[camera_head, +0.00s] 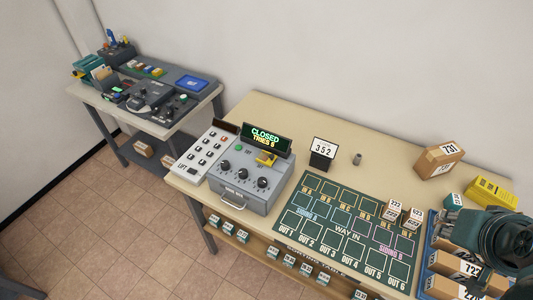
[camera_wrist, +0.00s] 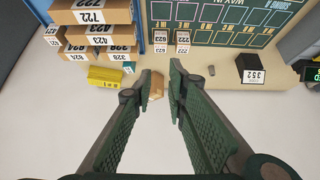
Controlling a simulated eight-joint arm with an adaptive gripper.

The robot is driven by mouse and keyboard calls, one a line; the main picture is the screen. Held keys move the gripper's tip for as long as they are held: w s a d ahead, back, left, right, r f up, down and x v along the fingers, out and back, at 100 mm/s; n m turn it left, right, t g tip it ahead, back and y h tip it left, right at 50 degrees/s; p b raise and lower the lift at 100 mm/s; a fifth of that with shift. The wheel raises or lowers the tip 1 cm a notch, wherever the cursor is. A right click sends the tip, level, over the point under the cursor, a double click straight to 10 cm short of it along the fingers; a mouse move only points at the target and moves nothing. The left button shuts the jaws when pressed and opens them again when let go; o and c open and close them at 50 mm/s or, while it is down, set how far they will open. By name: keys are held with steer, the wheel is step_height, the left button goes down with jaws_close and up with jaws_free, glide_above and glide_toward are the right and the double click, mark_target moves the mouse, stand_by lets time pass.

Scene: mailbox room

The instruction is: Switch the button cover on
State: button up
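A grey control box (camera_head: 232,190) with black knobs and a front handle stands on the left part of the long table. A small yellow piece (camera_head: 266,158), which looks like the button cover, sits on its top near the back right, below a display reading CLOSED, TRIES 5. I cannot tell whether the cover is raised or down, and any button under it is hidden. My gripper (camera_wrist: 160,79) is open and empty in the wrist view. My arm shows at the right edge in the head view, far from the control box.
A LIFT keypad (camera_head: 207,148) adjoins the control box. A green sorting mat (camera_head: 345,228) with small parcels lies to its right. Stacked parcels (camera_wrist: 92,32), a yellow box (camera_wrist: 104,77), a carton (camera_head: 438,160) and a 352 sign (camera_head: 323,153) are around. The back strip between sign and carton is mostly clear.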

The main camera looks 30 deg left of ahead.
steer(key=shift+w+a, duration=0.1)
steer(key=c, duration=0.3)
steer(key=shift+w+a+r, duration=0.3)
steer(key=shift+w+a, duration=0.05)
steer(key=shift+a, duration=0.05)
jaws_close()
steer(key=w+a+r+n+g+y+p, duration=0.1)
steer(key=w+a+n+p, duration=0.1)
steer(key=w+a, duration=0.35)
steer(key=w+a+r+n+g+y+p, duration=0.1)
steer(key=w+a+n, duration=0.1)
steer(key=a, duration=0.7)
steer(key=w+a+r+n+y+p, duration=0.1)
steer(key=w+a+n+p, duration=0.1)
steer(key=w+a, duration=0.35)
steer(key=s+a+f+n+g+p, duration=0.1)
steer(key=a+f+n+p, duration=0.1)
steer(key=a, duration=1.3)
steer(key=a+f+n+g+p, duration=0.2)
steer(key=a+f+n, duration=0.2)
steer(key=a, duration=1.1)
steer(key=shift+s+a+f+n+y, duration=0.3)
steer(key=shift+s+f, duration=0.05)
steer(key=shift+f, duration=0.3)
steer(key=shift+f, duration=0.15)
glide_above(268, 153)
steer(key=shift+s+f, duration=0.1)
steer(key=shift+f, duration=4.45)
